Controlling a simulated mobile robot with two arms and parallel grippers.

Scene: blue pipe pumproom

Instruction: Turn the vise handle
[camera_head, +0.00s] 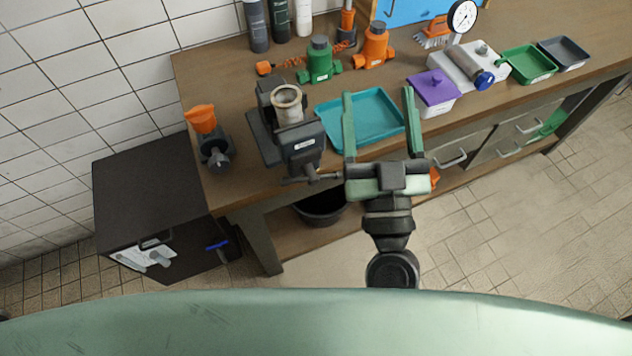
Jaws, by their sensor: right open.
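A dark grey vise (302,147) is mounted at the front edge of the brown workbench (232,100). A pale ring-shaped part (287,104) sits at its jaws. The vise handle (312,176) is a thin bar at the vise's front, sticking out past the bench edge. My right gripper (379,97) is open, with its two green fingers pointing away over the teal tray. Its palm is just right of the handle's right end; I cannot tell whether they touch. Nothing shows between the fingers except the tray behind. My left gripper is not in view.
The teal tray (336,112) lies right of the vise. Green (319,62) and orange (374,48) valve bodies stand behind it. An orange-topped part (202,119) stands left of the vise. A black cabinet (150,190) adjoins the bench's left end. The floor at right is clear.

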